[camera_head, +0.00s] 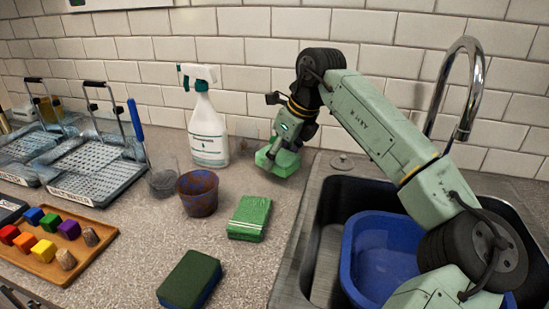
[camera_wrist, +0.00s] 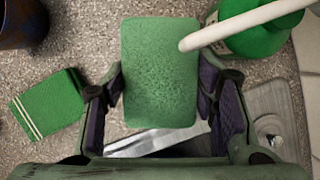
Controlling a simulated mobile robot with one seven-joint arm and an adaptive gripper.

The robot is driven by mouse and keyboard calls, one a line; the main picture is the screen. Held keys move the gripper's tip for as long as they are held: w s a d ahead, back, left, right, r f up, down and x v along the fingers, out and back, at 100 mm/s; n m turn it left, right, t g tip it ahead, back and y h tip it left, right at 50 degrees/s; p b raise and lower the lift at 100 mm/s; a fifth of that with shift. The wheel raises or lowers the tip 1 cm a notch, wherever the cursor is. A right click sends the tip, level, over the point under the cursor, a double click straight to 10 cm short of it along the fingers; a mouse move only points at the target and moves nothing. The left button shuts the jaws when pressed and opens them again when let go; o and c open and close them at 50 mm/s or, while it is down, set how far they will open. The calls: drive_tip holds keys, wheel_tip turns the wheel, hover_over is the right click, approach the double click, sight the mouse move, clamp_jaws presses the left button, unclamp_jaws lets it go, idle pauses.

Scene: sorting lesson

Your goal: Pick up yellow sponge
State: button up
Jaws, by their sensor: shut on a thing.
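My gripper (camera_head: 283,143) is shut on a green-faced sponge (camera_head: 278,161), held over the back of the counter left of the sink. In the wrist view the sponge (camera_wrist: 160,65) sits between the two dark finger pads of my gripper (camera_wrist: 161,95), its broad green face towards the camera. No yellow shows on it; its far face is hidden. A green striped block (camera_head: 249,218) lies on the counter nearer the camera, and it also shows at the left of the wrist view (camera_wrist: 50,102). A dark green and blue sponge (camera_head: 190,279) lies at the front.
A spray bottle (camera_head: 207,125) stands left of my gripper. A rusty brown cup (camera_head: 198,192) and clear glass (camera_head: 163,183) stand mid-counter. A tray of colored blocks (camera_head: 85,252) and wire racks (camera_head: 98,172) are left. The sink holds a blue basin (camera_head: 385,250) below the tap (camera_head: 474,90).

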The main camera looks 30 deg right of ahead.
drive_tip(key=s+d+b, duration=0.1)
drive_tip(key=s+d, duration=0.1)
drive_tip(key=s, duration=0.5)
drive_tip(key=s+d+b, duration=0.1)
drive_tip(key=s+d, duration=0.2)
drive_tip(key=s, duration=0.5)
drive_tip(key=shift+s+d+f+b, duration=0.2)
drive_tip(key=shift+s+d+b, duration=0.1)
drive_tip(key=shift+b, duration=0.1)
drive_tip(key=shift+o, duration=0.9)
drive_tip(key=c, duration=0.4)
drive_tip(key=shift+a, duration=0.1)
